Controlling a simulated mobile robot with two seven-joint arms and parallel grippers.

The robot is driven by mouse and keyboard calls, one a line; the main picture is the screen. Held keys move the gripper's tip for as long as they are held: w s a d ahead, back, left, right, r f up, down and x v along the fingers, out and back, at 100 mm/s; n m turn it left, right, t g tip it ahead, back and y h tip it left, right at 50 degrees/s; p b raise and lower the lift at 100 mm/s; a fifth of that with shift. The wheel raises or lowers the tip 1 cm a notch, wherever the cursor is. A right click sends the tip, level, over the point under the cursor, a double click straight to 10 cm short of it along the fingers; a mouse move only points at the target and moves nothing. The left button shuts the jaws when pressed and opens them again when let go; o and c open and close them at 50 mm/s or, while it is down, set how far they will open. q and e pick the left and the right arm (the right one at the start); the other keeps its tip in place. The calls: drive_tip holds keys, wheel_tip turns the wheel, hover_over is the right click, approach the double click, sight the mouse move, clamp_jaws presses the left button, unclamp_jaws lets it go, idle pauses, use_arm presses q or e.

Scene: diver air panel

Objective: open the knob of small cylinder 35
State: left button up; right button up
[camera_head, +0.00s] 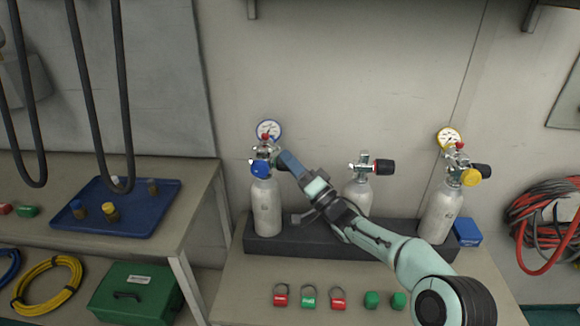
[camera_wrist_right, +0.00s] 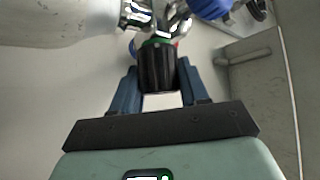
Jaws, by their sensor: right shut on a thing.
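Three small silver cylinders stand in a dark rack (camera_head: 320,240): a left one (camera_head: 266,208), a middle one (camera_head: 357,196) and a right one (camera_head: 440,212). I cannot read which is number 35. My right gripper (camera_head: 289,163) is at the valve of the left cylinder. In the right wrist view its two blue fingers (camera_wrist_right: 160,82) are closed on either side of a black ribbed knob (camera_wrist_right: 158,70). A green band shows at the knob's valve end. The cylinder body (camera_wrist_right: 60,20) is at upper left there. My left gripper is not in view.
The left cylinder carries a gauge (camera_head: 269,130) and a blue cap (camera_head: 261,169). The right one has a gauge (camera_head: 449,138) and a yellow cap (camera_head: 471,177). Padlocks (camera_head: 309,298) and green knobs (camera_head: 372,300) lie in front. A blue tray (camera_head: 135,222) sits left.

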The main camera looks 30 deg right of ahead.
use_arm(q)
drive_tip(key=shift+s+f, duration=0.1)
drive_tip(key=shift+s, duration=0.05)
use_arm(e)
drive_tip(key=shift+r, duration=0.1)
drive_tip(key=o, duration=1)
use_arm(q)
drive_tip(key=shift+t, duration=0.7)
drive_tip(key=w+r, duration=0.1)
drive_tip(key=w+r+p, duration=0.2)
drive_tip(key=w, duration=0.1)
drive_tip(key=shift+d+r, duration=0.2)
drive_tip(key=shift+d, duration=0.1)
use_arm(e)
drive_tip(key=v, duration=1.3)
drive_tip(key=shift+s+d, duration=0.1)
drive_tip(key=shift+s, duration=0.05)
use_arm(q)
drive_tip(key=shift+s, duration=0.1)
